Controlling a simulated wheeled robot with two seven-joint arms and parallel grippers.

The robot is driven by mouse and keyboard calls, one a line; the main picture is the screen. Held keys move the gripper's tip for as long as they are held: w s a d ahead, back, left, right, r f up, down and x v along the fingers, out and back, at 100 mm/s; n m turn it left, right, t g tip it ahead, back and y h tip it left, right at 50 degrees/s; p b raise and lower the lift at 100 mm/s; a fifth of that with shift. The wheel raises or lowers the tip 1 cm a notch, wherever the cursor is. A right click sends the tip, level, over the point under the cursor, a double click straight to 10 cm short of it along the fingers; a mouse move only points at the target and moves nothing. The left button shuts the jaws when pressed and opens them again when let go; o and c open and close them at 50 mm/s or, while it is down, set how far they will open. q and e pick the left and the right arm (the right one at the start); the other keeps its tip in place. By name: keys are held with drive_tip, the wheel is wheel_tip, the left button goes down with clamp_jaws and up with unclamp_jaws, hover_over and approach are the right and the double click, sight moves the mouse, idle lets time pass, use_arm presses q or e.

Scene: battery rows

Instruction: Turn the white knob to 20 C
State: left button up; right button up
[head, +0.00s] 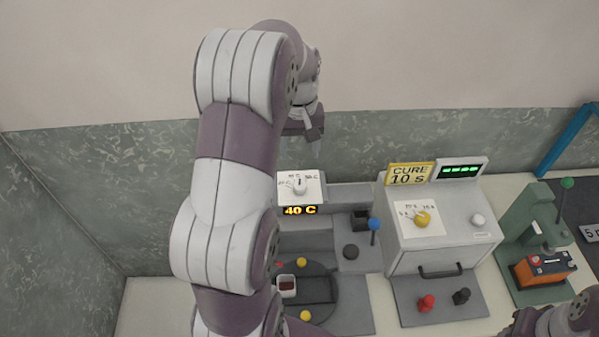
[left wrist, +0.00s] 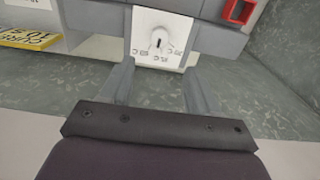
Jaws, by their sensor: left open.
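The white knob (head: 299,187) stands on a white dial plate (head: 316,192) at the back of the grey machine. Small temperature labels are printed around it, too blurred to read surely. The display (head: 300,210) below it reads 40 C. In the left wrist view the knob (left wrist: 158,42) has a dark pointer line. My left gripper (head: 306,124) is above and behind the plate, by the wall. Its two fingers (left wrist: 157,72) are open, apart, with the knob ahead between their tips; nothing is held. My right gripper is not seen; only part of that arm shows at bottom right.
Right of the dial stand a blue-topped lever (head: 374,225) and a cure box (head: 440,240) with a yellow knob (head: 422,219). A green press (head: 530,232) with an orange battery (head: 543,268) is farther right. My left arm hides the machine's left side.

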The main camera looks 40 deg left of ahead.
use_arm(q)
drive_tip(key=b, duration=0.5)
hover_over(300, 184)
wheel_tip(300, 184, down, 8)
drive_tip(key=shift+s+r, duration=0.1)
drive_tip(key=shift+r, duration=0.15)
wheel_tip(300, 184, down, 4)
drive_tip(key=shift+r+p, duration=0.25)
drive_tip(key=shift+p, duration=1)
drive_tip(key=shift+f, duration=0.55)
drive_tip(key=c, duration=1)
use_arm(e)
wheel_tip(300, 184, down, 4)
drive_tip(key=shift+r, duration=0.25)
